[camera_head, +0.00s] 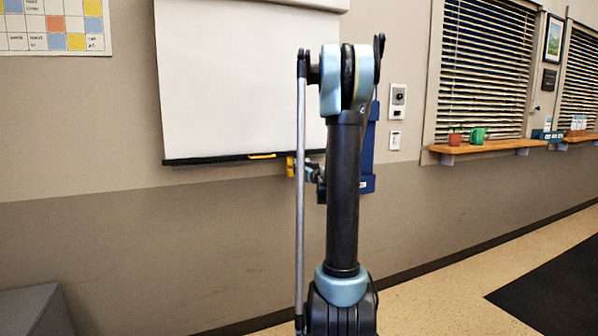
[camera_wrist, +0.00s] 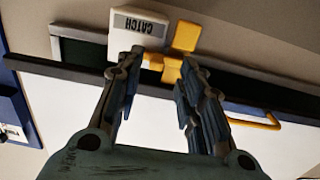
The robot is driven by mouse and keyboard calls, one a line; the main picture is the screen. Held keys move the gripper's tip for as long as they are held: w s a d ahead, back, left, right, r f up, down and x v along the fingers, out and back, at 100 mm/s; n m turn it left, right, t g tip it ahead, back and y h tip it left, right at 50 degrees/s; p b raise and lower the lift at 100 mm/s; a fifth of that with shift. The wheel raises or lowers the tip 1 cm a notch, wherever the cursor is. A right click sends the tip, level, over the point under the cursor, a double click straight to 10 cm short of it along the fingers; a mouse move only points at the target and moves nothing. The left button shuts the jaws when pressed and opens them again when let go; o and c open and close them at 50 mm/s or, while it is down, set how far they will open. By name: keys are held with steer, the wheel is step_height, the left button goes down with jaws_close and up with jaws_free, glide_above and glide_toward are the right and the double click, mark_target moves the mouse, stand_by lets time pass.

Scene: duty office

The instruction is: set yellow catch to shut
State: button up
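The yellow catch (camera_wrist: 184,38) sits at the lower edge of the white board, beside a white label plate reading CATCH (camera_wrist: 140,24), which appears upside down in the wrist view. The catch's lower part lies near the tips of my gripper (camera_wrist: 162,62), whose two fingers are spread apart with nothing clearly held between them. Whether a finger touches the catch I cannot tell. In the head view the yellow catch (camera_head: 291,166) is small, just left of my gripper (camera_head: 306,170), and my arm hides much of that area.
The white board (camera_head: 235,80) has a dark bottom rail and a yellow handle (camera_head: 262,156), also seen in the wrist view (camera_wrist: 252,118). A blue panel (camera_head: 369,150) hangs behind my arm. Wall switches (camera_head: 397,100) and a wooden shelf (camera_head: 490,147) are to the right.

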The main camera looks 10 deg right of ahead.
steer(key=v, duration=0.9)
steer(key=shift+s, duration=0.15)
steer(key=s+a+f+n+g+y, duration=0.1)
steer(key=s+a+f+g, duration=0.3)
steer(key=s+a, duration=0.45)
steer(key=s+a+f+n+g+y, duration=0.15)
steer(key=s+a+f+g, duration=0.4)
steer(key=s, duration=0.55)
steer(key=s+d+f+m+g+h, duration=0.2)
steer(key=s+f, duration=0.3)
steer(key=s, duration=0.7)
steer(key=s+d+f+m+g+h, duration=0.3)
steer(key=s+f, duration=0.3)
steer(key=s, duration=0.5)
steer(key=shift+s+d+f+g+h, duration=0.25)
steer(key=shift+s+d+g+h, duration=0.15)
steer(key=shift+d+h, duration=0.4)
steer(key=shift+w, duration=0.1)
